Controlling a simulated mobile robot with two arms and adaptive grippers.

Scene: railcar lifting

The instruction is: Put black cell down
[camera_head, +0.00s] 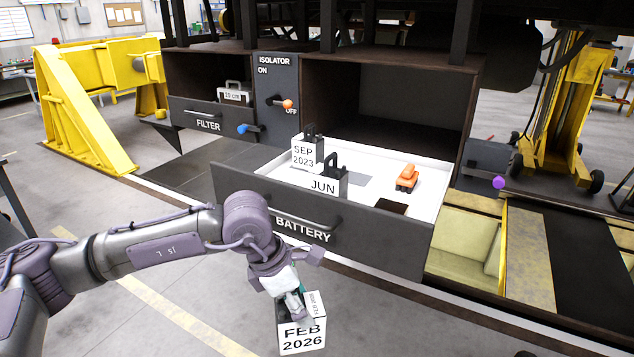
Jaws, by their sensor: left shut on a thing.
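My left gripper (292,290) hangs in front of the battery drawer, shut on the cell marked FEB 2026 (302,336). That cell shows white labelled faces; its top is partly hidden by my fingers. It hangs upright, apart from the drawer, over the floor in this view. The battery drawer (385,240) is pulled out. Inside it stand a dark cell labelled JUN (325,185), partly hidden by the drawer front, and a cell labelled SEP 2023 (305,154). Both have black handles. My right gripper is out of view.
An orange object (407,178) lies in the drawer's right part, near a dark recess (391,207). An isolator panel (277,95) and a filter drawer (208,122) are to the left. A yellow stand (80,115) is further left. A padded open bay (467,245) is right of the drawer.

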